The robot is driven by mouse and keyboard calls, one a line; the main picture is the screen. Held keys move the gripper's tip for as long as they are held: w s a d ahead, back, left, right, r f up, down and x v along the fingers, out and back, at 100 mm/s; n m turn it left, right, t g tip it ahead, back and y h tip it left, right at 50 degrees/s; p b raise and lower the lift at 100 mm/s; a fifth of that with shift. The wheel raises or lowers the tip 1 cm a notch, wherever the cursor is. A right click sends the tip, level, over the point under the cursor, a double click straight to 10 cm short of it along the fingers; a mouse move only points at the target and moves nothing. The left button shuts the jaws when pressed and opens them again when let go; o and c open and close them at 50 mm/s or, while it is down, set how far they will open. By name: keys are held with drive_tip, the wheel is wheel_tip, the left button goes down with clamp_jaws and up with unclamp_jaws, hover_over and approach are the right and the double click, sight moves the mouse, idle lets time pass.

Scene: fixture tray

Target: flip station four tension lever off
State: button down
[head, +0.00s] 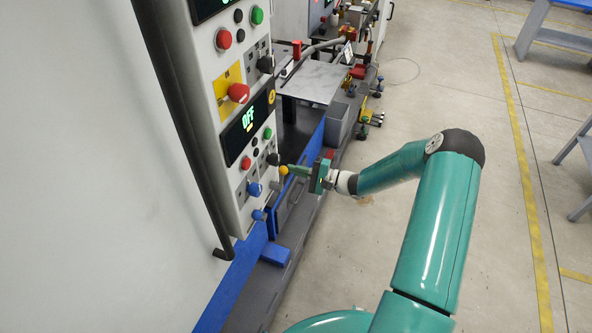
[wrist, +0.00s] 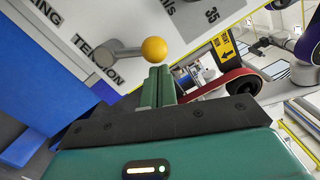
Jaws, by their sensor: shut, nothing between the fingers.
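The tension lever (wrist: 125,50) is a grey arm ending in a yellow ball (wrist: 154,49), on a white panel with the printed word TENSION beside it. In the wrist view the lever points right. The ball also shows in the head view (head: 283,170), low at the right edge of the control panel. My gripper (wrist: 160,71) is shut and empty, its green fingertips just below the ball; I cannot tell whether they touch it. In the head view my gripper (head: 291,170) is right beside the ball. No station number is legible.
The control panel (head: 232,60) carries buttons, knobs and a display (head: 249,119) reading OFF. A red emergency button (head: 238,93) is above it. A dark rail (head: 180,120) runs along the panel's left. A red belt (wrist: 222,86) lies right of my fingers. Open floor (head: 420,80) is at right.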

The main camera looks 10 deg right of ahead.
drive_tip(key=shift+s+r+n, duration=0.15)
drive_tip(key=shift+r+n, duration=0.05)
drive_tip(key=shift+n, duration=0.2)
drive_tip(key=n, duration=0.1)
drive_tip(key=s+a+r+n, duration=0.1)
drive_tip(key=n, duration=0.1)
drive_tip(key=r+n, duration=0.1)
drive_tip(key=shift+s+a+n+g, duration=0.25)
drive_tip(key=shift+s+n+g, duration=0.05)
drive_tip(key=shift+s+n, duration=0.1)
drive_tip(key=s+n, duration=0.1)
drive_tip(key=s+a+n, duration=0.1)
drive_tip(key=n, duration=0.1)
drive_tip(key=s+a+n, duration=0.1)
drive_tip(key=shift+r+n+h, duration=0.25)
drive_tip(key=shift+n+h, duration=0.05)
drive_tip(key=shift+n, duration=0.1)
drive_tip(key=shift+a, duration=0.1)
idle(0.3)
approach(286, 169)
drive_tip(key=s+d+r, duration=0.2)
drive_tip(key=shift+s+r, duration=0.1)
drive_tip(key=shift+r, duration=0.3)
